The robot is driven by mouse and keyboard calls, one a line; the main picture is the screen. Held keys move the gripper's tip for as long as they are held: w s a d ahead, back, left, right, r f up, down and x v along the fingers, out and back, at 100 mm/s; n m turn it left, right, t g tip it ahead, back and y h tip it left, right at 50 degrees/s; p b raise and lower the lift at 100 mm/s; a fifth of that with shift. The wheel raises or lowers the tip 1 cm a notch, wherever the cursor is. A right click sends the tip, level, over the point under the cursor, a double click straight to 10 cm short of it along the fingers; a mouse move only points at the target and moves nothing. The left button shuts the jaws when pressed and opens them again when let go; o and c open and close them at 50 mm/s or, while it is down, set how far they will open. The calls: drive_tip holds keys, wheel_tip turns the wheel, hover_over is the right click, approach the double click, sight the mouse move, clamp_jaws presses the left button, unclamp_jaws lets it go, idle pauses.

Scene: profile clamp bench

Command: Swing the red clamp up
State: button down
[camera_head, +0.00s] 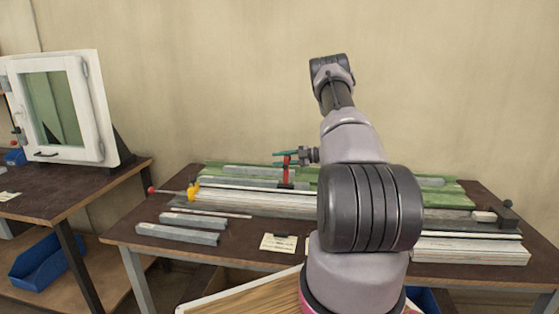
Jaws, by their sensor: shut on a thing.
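The red clamp (286,174) stands at the back middle of the bench, at the green-edged profile bed. Its red part looks upright from the bed to my gripper. My gripper (286,158) reaches in from the right, with its teal fingers at the upper end of the red part. It is shut on the red clamp. The exact contact is too small to see clearly, and my arm hides the bench to the right of it.
A yellow clamp (193,190) with a red-knobbed rod lies left on the bench. A black block (507,214) stands at the right end. Loose grey bars (177,233) and a paper card (279,242) lie in front. A white window frame (60,110) stands on the left table.

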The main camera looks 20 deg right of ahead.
drive_tip(key=shift+d, duration=0.1)
idle(0.3)
drive_tip(key=c, duration=0.8)
unclamp_jaws()
drive_tip(key=shift+c, duration=0.2)
drive_tip(key=shift+d, duration=0.1)
drive_tip(key=v, duration=1)
drive_tip(key=shift+s+d, duration=0.2)
